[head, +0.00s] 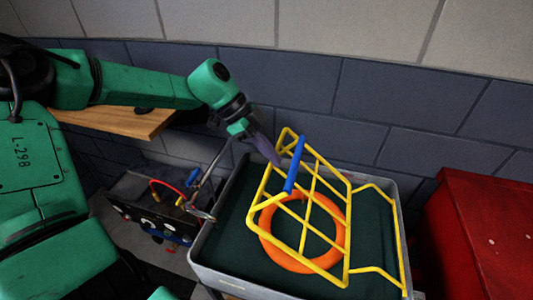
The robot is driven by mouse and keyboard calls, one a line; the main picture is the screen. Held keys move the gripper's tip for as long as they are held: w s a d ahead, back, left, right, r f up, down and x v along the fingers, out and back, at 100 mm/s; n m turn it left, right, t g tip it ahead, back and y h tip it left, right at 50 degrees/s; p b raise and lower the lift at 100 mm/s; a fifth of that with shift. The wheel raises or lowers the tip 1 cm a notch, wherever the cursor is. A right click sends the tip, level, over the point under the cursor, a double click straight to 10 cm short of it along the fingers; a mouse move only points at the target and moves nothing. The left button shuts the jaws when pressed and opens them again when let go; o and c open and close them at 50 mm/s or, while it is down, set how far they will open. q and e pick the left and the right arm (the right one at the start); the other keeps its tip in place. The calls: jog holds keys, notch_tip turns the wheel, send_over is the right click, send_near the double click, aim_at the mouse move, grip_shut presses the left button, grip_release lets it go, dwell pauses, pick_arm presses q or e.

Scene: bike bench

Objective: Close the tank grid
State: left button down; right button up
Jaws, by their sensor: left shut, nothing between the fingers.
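The tank (215,238) is a grey open-topped tub with a dark green inside. Its yellow grid (351,190) is tilted up, raised on the left side, with bars running to the tank's right side. A blue handle (295,165) sits on the grid's raised edge. My left gripper (272,154) is shut, with its dark fingers close to the left of the blue handle. I cannot tell whether they touch it. An orange ring (272,252) shows through the grid, inside the tank. My right gripper is not in view.
A red cabinet (480,230) stands right of the tank. A dark box (140,215) with cables and knobs is on the left, with a tool (203,192) between it and the tank. A wooden shelf (120,120) and a block wall (390,100) are behind.

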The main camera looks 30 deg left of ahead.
pick_arm(q)
jog(key=shift+s+a+f, duration=0.35)
jog(key=shift+a+f, duration=0.2)
jog(key=shift+a, duration=0.15)
jog(key=shift+f, duration=0.15)
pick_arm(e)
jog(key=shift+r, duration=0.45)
